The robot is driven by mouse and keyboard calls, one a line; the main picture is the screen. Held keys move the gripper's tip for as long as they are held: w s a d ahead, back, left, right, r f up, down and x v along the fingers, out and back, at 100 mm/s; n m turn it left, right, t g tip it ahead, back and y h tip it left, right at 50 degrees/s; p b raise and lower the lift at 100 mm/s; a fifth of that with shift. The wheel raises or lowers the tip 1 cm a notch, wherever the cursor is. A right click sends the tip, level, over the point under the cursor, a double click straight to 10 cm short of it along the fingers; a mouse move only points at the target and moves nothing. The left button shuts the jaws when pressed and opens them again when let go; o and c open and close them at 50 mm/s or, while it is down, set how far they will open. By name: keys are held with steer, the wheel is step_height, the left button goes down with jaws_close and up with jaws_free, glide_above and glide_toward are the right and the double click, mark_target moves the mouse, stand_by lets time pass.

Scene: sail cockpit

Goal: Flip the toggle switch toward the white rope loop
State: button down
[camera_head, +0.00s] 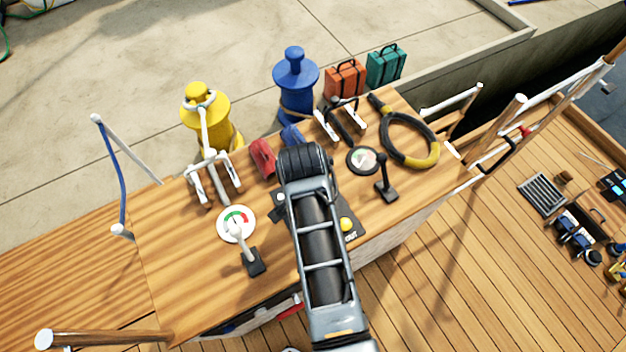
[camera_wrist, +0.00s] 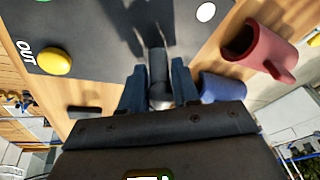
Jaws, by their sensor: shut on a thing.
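The dark control panel (camera_head: 350,227) lies on the wooden console top, mostly hidden under my arm in the head view. In the wrist view, the panel (camera_wrist: 85,30) carries a yellow button and a dark toggle switch (camera_wrist: 157,66). My gripper (camera_wrist: 158,92) is over the panel with its two fingers shut on the toggle's stalk, a pale tip showing between them. The toggle's exact tilt is hard to tell. In the head view my arm hides the fingers and the toggle. A white rope loop (camera_head: 203,113) runs around the yellow bollard to the left cleat.
A red mug (camera_head: 262,158) and a blue mug (camera_head: 292,134) stand close by the gripper. A white-handled lever (camera_head: 240,240) is left of my arm, a black lever (camera_head: 384,178) right. A black-and-yellow rope coil (camera_head: 430,150) lies at the right end.

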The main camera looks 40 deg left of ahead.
steer(key=t, duration=0.1)
steer(key=s+t+b, duration=0.1)
steer(key=t+h, duration=0.1)
steer(key=shift+s+a+f, duration=0.25)
steer(key=shift+s+a+n+t+h+b, duration=0.1)
steer(key=shift+s+n+t+h+b, duration=0.15)
steer(key=shift+t+b, duration=0.6)
steer(key=shift+s+a+n+t+h+b, duration=0.15)
steer(key=shift+s+t+h+b, duration=0.15)
steer(key=shift+t+b, duration=0.5)
steer(key=c, duration=1)
jaws_free()
steer(key=shift+w+r, duration=0.1)
steer(key=shift+r, duration=0.05)
steer(key=shift+r, duration=0.25)
steer(key=r, duration=0.2)
steer(key=d+r, duration=0.1)
steer(key=shift+r, duration=0.35)
steer(key=d+r, duration=0.2)
steer(key=d, duration=0.1)
steer(key=d+r, duration=0.2)
steer(key=d, duration=0.2)
steer(key=d+r+p, duration=0.1)
steer(key=d+r, duration=0.1)
steer(key=d, duration=0.1)
steer(key=shift+w+d+r, duration=0.25)
steer(key=shift+d, duration=0.15)
